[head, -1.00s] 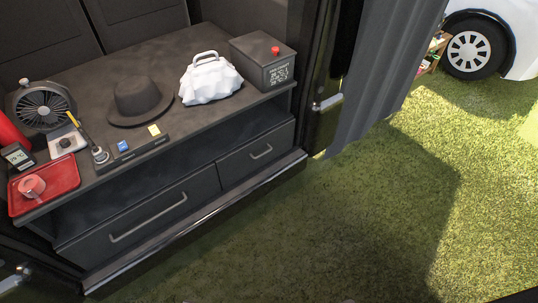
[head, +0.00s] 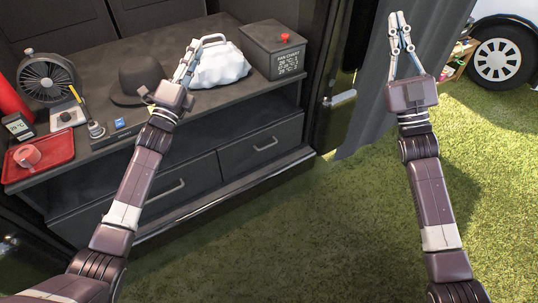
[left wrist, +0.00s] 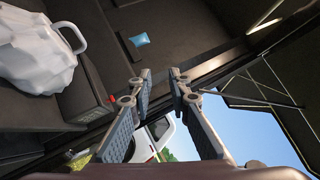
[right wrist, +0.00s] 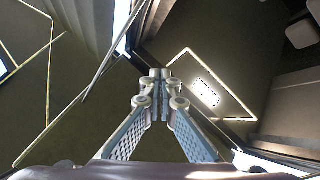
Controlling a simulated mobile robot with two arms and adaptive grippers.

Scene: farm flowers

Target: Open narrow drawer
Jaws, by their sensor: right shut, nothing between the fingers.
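The narrow drawer (head: 258,146) is the shorter right-hand drawer in the dark cabinet. It looks closed in the head view, with a grey bar handle (head: 265,144) on its front. My left gripper (head: 193,44) is raised above the countertop, up and left of this drawer, and overlaps the white bag in the head view. Its fingertips are a little apart and empty in the left wrist view (left wrist: 160,76). My right gripper (head: 400,17) is raised in front of the grey curtain, right of the cabinet. Its fingertips meet in the right wrist view (right wrist: 160,76).
The wide drawer (head: 135,200) is left of the narrow one. The countertop holds a black hat (head: 140,75), the white bag (head: 222,65), a dark box (head: 272,50), a fan (head: 47,78) and a red tray (head: 58,152). Grass (head: 290,235) lies open before the cabinet.

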